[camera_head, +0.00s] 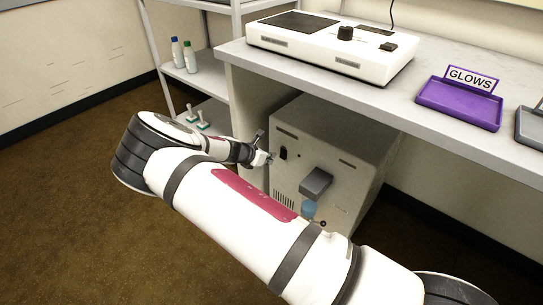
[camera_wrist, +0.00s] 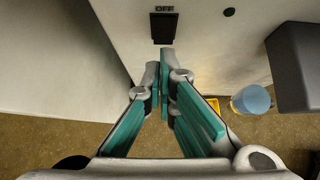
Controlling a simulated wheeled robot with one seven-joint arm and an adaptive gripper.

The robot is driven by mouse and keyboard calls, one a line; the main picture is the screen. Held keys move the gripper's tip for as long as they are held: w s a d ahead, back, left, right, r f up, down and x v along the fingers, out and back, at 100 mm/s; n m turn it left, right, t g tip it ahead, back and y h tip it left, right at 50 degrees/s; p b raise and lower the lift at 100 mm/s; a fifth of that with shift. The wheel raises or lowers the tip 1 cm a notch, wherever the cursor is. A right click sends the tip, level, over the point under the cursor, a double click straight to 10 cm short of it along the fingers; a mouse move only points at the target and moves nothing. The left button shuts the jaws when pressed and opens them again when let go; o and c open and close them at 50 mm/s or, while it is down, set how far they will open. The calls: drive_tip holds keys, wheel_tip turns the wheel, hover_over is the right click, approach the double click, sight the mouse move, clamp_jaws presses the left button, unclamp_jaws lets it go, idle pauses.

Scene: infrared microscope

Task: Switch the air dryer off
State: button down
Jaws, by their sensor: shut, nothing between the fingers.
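The air dryer (camera_head: 345,150) is a beige-grey box standing on the floor under the table. Its black switch (camera_head: 284,153) is on the upper left of the front panel. In the wrist view the switch (camera_wrist: 164,28) sits under a label reading OFF (camera_wrist: 164,9). I cannot tell which way the switch is set. My gripper (camera_head: 267,158) is in front of the panel, just left of the switch in the head view. In the wrist view its fingertips (camera_wrist: 161,65) are together and empty, just below the switch. I cannot tell whether they touch the panel.
A dark grey block (camera_head: 316,183) juts from the dryer's front, with a blue round part (camera_head: 308,209) below it. Above, the table (camera_head: 400,99) holds a white instrument (camera_head: 330,50) and a purple GLOWS tray (camera_head: 460,103). A shelf with bottles (camera_head: 190,57) stands left.

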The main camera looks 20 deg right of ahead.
drive_tip(key=d+r+p+v, duration=0.1)
drive_tip(key=p+v, duration=0.2)
drive_tip(key=v, duration=0.6)
drive_tip(key=shift+w+a+r, duration=0.15)
drive_tip(key=shift+a+r, duration=0.05)
drive_tip(key=shift+r, duration=0.3)
drive_tip(key=s+d+r+m+g+y, duration=0.35)
drive_tip(key=s+r+m, duration=0.45)
drive_tip(key=s+r, duration=0.35)
drive_tip(key=s+d+r+m+g+y, duration=0.2)
drive_tip(key=s+d+r+m, duration=0.2)
drive_tip(key=s+r+m, duration=0.6)
drive_tip(key=s+a+r+m+y, duration=0.1)
drive_tip(key=s+r+m, duration=0.3)
drive_tip(key=s, duration=1)
drive_tip(key=s+r+m+y, duration=0.1)
drive_tip(key=s+r+m, duration=0.35)
drive_tip(key=s, duration=0.95)
wheel_tip(320, 180, up, 29)
drive_tip(key=n+t+p, duration=0.1)
drive_tip(key=t+p, duration=0.3)
drive_tip(key=p, duration=2.2)
drive_tip(key=shift+d+r, duration=0.2)
